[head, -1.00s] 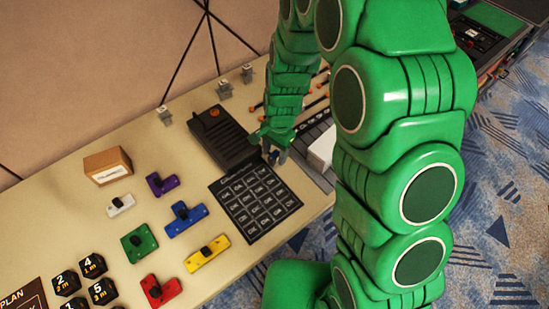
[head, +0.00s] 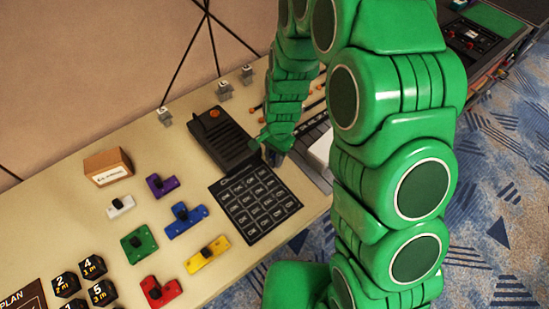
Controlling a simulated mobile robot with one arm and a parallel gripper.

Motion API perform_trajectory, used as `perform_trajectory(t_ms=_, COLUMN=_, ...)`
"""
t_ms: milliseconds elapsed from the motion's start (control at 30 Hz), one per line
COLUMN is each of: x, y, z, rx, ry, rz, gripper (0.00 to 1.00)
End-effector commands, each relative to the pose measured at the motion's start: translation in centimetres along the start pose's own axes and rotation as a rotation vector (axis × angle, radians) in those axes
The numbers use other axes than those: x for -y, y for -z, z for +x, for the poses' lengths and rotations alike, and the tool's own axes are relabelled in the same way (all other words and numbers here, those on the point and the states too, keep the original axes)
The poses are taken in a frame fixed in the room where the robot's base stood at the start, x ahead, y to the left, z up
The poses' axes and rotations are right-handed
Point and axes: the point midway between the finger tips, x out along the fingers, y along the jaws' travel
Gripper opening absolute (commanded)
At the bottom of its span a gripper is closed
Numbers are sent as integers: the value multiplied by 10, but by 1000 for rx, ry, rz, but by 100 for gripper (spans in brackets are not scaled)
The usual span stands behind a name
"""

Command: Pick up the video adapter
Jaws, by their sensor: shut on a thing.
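My gripper (head: 274,153) is at the far right corner of a black mat (head: 255,203) with a grid of labelled squares, beside a black ribbed device (head: 222,138) with an orange button. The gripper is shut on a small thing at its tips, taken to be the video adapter. The adapter is mostly hidden by the fingers and my green arm, so its shape cannot be made out.
Purple (head: 162,186), blue (head: 186,219), yellow (head: 207,254), green (head: 139,243), red (head: 160,291) and white (head: 120,206) pieces lie left of the mat. A cardboard box (head: 108,167) stands behind them. Black numbered blocks (head: 66,284) sit at the lower left.

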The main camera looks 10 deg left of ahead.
Motion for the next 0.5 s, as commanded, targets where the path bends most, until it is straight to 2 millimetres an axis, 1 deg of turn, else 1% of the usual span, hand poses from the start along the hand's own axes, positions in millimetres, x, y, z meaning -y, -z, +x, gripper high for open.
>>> perform_trajectory(t_ms=133, x=0, y=0, z=-4, rx=0, ry=0, rz=0, gripper=0)
perform_trajectory(t_ms=233, x=0, y=-1, z=-11, rx=0, ry=1, rz=0, gripper=0)
perform_trajectory(t_ms=400, x=0, y=-4, z=-33, rx=-3, ry=3, rz=0, gripper=0)
perform_trajectory(t_ms=500, x=-7, y=-11, z=-42, rx=-3, ry=4, rz=0, gripper=0)
